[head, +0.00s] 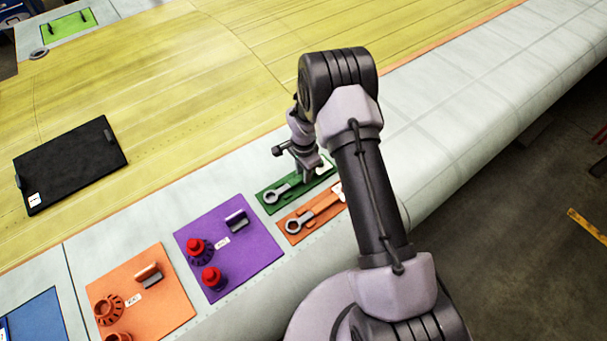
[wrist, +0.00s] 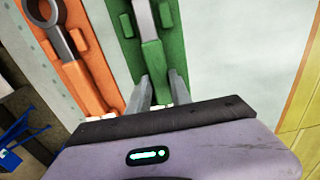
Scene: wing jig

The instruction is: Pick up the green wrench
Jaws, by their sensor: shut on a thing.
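The green wrench (wrist: 152,57) has a grey shaft and a green handle. It lies along the green holder (wrist: 120,12), and in the head view its ring end (head: 274,195) shows at the left of that holder. My gripper (wrist: 160,82) is shut on the green handle, with one finger on each side of it. In the head view my gripper (head: 309,172) is over the right part of the green holder, and my arm partly covers that area. I cannot tell whether the wrench is lifted off the holder.
An orange holder (wrist: 85,75) with another wrench (head: 293,226) lies close beside the green one. A purple board (head: 240,262) with red knobs and an orange board (head: 165,308) are to the left. A black panel (head: 75,160) lies on the yellow wing skin.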

